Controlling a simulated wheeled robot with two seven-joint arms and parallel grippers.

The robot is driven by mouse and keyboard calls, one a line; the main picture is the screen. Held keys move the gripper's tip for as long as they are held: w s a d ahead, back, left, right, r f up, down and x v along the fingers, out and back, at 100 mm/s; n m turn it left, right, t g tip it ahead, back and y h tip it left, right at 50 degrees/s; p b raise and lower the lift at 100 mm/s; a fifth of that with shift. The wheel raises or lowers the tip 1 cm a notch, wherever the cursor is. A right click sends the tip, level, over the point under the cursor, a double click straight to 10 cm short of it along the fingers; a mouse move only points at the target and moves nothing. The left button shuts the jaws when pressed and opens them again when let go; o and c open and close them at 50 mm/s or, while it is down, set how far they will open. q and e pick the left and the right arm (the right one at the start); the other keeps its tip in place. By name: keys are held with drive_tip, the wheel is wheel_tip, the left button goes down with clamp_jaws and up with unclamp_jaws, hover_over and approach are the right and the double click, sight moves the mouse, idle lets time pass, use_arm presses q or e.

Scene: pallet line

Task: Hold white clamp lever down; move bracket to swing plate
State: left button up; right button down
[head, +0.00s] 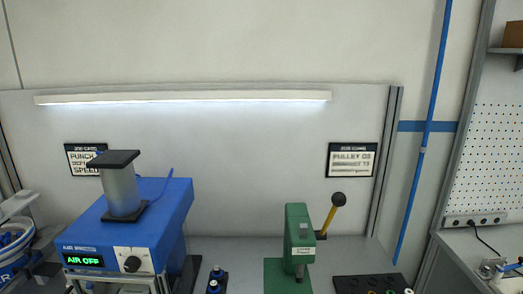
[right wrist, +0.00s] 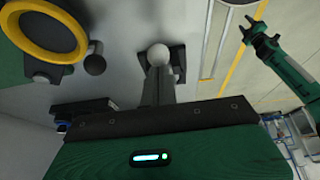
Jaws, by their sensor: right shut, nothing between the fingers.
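In the right wrist view my right gripper (right wrist: 160,92) is shut, its dark fingers pointing up the picture from my green hand. A white ball knob (right wrist: 158,54) shows right at the fingertips, with a dark block behind it. It may be the white clamp lever's knob. I cannot tell whether the fingers touch it or how far the lever is down. A yellow ring (right wrist: 44,35) with a dark centre fills the upper left corner; I cannot tell what it belongs to. I cannot make out the bracket or the swing plate.
In the head view a blue box (head: 120,228) reading AIR OFF stands on the left of the bench. A green press (head: 299,242) with a black-knobbed yellow lever (head: 328,218) stands mid-right, beside a dark tray (head: 345,284). A green jointed part (right wrist: 268,45) shows upper right in the wrist view.

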use_arm(q)
drive_tip(key=shift+f, duration=0.1)
use_arm(e)
drive_tip(key=shift+f, duration=0.4)
use_arm(q)
drive_tip(key=shift+f, duration=0.1)
use_arm(e)
drive_tip(key=shift+f, duration=0.65)
use_arm(q)
drive_tip(key=shift+f+b, duration=0.15)
drive_tip(key=shift+b, duration=0.15)
use_arm(e)
drive_tip(key=shift+f, duration=0.25)
drive_tip(key=shift+d+f, duration=0.1)
drive_tip(key=shift+f, duration=0.05)
use_arm(q)
drive_tip(key=o, duration=0.4)
